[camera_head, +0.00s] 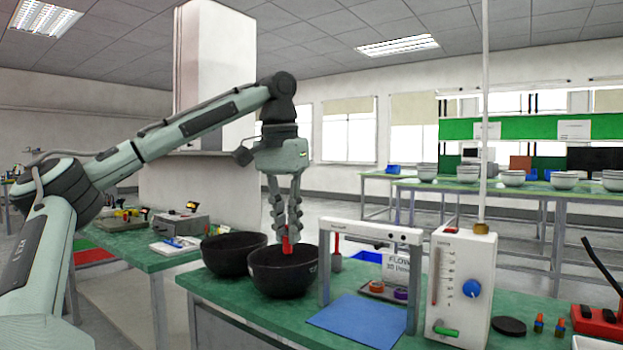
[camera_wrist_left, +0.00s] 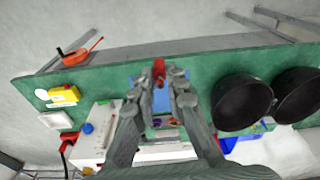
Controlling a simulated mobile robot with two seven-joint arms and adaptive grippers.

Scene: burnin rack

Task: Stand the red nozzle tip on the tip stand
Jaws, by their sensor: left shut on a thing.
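The red nozzle tip (camera_head: 287,246) is held at the fingertips of my left gripper (camera_head: 286,236), which points down and is shut on it. In the head view, it appears in front of the upper part of a black bowl (camera_head: 283,272). In the left wrist view, the red tip (camera_wrist_left: 159,70) shows between the fingertips of the left gripper (camera_wrist_left: 158,84). A small grey stand (camera_head: 383,293) behind the white frame carries an orange piece (camera_head: 376,286) and a purple piece (camera_head: 401,294); I take it as the tip stand. My right gripper is not in view.
A white gantry frame (camera_head: 371,231) stands over a blue mat (camera_head: 362,321), right of the bowls. A second black bowl (camera_head: 233,254) is at left. A white gauge box (camera_head: 460,284) with a blue knob stands right of the frame.

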